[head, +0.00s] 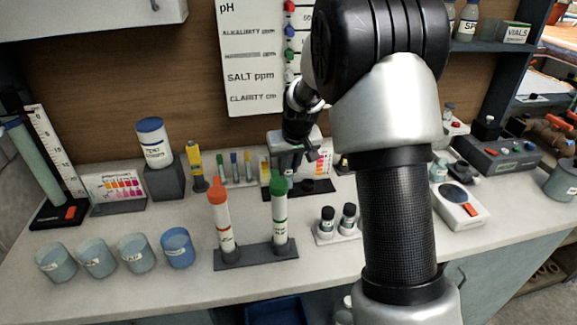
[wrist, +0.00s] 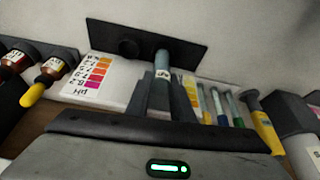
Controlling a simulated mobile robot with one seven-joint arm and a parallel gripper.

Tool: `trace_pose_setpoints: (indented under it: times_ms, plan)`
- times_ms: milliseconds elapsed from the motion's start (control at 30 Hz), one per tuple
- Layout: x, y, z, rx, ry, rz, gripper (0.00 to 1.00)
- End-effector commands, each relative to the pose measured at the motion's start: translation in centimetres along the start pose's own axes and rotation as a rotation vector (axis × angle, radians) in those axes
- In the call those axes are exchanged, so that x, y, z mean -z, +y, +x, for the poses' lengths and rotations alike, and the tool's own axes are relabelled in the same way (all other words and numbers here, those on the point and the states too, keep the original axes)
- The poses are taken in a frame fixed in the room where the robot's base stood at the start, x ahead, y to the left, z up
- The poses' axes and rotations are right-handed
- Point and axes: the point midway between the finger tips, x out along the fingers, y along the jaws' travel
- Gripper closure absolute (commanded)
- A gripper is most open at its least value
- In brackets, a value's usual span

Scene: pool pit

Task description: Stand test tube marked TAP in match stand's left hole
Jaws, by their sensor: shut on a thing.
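My gripper (wrist: 163,84) is shut on a pale blue-grey test tube (wrist: 162,66) with a small light label, whose writing is too small to read. In the wrist view the tube points toward the match stand's black base (wrist: 185,42). One dark hole (wrist: 128,47) shows beside the tube; the tube's end covers the area to its right. I cannot tell whether the end is inside a hole or just above it. In the head view my gripper (head: 291,158) is over the left part of the stand's base (head: 317,187), partly hidden behind a green-capped tube.
The pH colour chart (wrist: 98,75) stands beside the gripper. Orange-capped (head: 222,220) and green-capped (head: 280,215) tubes stand in front. Several cups (head: 137,254) line the front left.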

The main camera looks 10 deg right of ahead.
Motion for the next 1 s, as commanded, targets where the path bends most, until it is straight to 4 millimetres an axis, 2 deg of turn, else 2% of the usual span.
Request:
trace_pose_setpoints:
  times_ms: [700,733,833,867,1000]
  plan:
    - [-0.18,0.0,0.44,0.0,0.0,0.0,1.0]
    - [-0.17,0.0,0.43,0.0,0.0,0.0,0.78]
    - [-0.16,0.0,0.39,0.0,0.0,0.0,0.61]
    - [-0.16,0.0,0.39,0.0,0.0,0.0,0.57]
    - [-0.16,-0.01,0.39,0.0,0.0,0.0,0.57]
